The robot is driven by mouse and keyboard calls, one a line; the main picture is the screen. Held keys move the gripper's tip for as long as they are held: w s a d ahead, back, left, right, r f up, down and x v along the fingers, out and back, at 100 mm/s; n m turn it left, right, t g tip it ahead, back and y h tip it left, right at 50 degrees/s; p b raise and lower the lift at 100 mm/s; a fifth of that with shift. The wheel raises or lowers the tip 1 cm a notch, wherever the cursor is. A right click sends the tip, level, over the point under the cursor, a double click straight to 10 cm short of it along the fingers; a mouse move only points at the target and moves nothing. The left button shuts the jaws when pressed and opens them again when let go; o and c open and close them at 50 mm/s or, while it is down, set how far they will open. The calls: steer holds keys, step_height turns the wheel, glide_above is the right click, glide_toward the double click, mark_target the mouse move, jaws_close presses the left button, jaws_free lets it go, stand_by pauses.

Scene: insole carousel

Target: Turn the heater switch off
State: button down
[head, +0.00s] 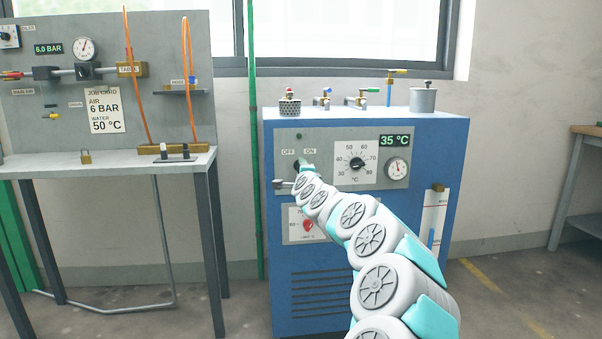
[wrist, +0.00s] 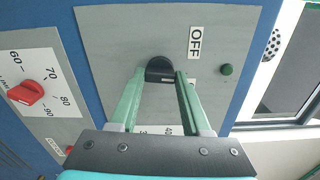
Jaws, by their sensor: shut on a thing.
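The heater switch is a black rotary knob (wrist: 159,68) on the grey panel (head: 325,143) of the blue heater cabinet (head: 365,117). Its OFF label (head: 288,152) and ON label (head: 310,150) show in the head view; OFF also shows in the wrist view (wrist: 195,42). My gripper (wrist: 161,75) is shut on the knob, with one pale green finger on each side. I cannot tell which label the knob points to. A dark green lamp (wrist: 226,70) sits beside the OFF label.
A temperature dial (head: 357,164), a 35 °C display (head: 396,141) and a gauge (head: 398,168) sit right of the switch. A red knob (wrist: 26,92) is lower on the cabinet. Valves (head: 322,98) stand on top. A workbench (head: 100,163) stands left.

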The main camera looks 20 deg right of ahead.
steer(key=shift+f+n+b, duration=0.15)
steer(key=shift+n+b, duration=0.55)
steer(key=shift+n, duration=4.3)
steer(key=shift+c, duration=1.8)
jaws_free()
steer(key=v, duration=0.7)
steer(key=shift+s+a, duration=0.2)
steer(key=shift+s, duration=0.2)
